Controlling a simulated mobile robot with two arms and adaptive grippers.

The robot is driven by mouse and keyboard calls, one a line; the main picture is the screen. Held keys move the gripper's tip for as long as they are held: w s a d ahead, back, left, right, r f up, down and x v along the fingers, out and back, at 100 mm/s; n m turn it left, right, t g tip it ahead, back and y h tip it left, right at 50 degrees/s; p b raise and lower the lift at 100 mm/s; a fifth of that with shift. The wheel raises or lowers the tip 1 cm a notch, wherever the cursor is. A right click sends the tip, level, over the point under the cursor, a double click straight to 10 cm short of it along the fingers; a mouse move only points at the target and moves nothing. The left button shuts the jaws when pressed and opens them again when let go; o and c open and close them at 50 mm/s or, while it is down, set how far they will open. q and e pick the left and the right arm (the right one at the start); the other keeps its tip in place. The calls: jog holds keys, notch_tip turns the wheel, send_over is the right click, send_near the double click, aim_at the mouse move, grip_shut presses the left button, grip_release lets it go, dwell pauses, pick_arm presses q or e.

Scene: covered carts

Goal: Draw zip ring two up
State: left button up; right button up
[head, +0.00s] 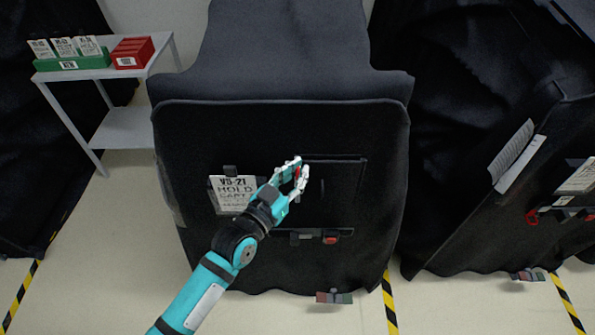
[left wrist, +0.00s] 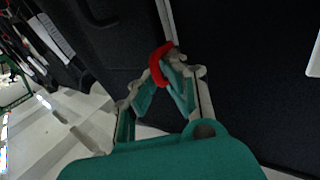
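The black-covered cart (head: 200,130) stands in the middle of the head view, with a white hold tag (head: 226,193) on its front. A thin zip line (head: 335,160) shows on the cover to the right of my left gripper (head: 299,166). A red zip ring (head: 297,175) sits between that gripper's fingertips. In the left wrist view the red ring (left wrist: 160,62) lies across the tips of both fingers, which are drawn together on it. The fingers hide part of the ring. My right gripper is not in view.
A dark strap with a red piece (head: 330,240) crosses the cover below my gripper. Another covered cart (head: 470,210) with a red ring (head: 532,216) stands at right. A shelf (head: 125,125) with green and red boxes stands at left.

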pick_arm(q)
jog(key=o, duration=0.4)
jog(key=shift+o, duration=0.2)
jog(key=v, duration=1.2)
jog(key=s+a+f+n+g+y+b, duration=0.15)
jog(key=a+f, duration=0.25)
jog(key=f, duration=0.8)
jog(key=s+a+f+g+y, duration=0.2)
jog(key=a+f+y, duration=0.1)
jog(key=f, duration=0.8)
jog(key=s+a+f+n+g+y, duration=0.1)
jog(key=a+f+g+y, duration=0.2)
jog(key=f, duration=0.9)
jog(key=s+a+f+n+g+y+b, duration=0.1)
jog(key=s+a+f+g, duration=0.3)
jog(key=s+f, duration=0.95)
jog(key=s+a+f+g, duration=0.1)
jog(key=s+f, duration=0.3)
jog(key=s, duration=0.4)
jog(key=s+a+f+g+y, duration=0.1)
jog(key=s+f, duration=0.3)
jog(key=s, duration=0.5)
jog(key=shift+s+a+n+g+b, duration=0.3)
jog(key=shift+a+n+g+b, duration=0.15)
jog(key=shift+g, duration=0.3)
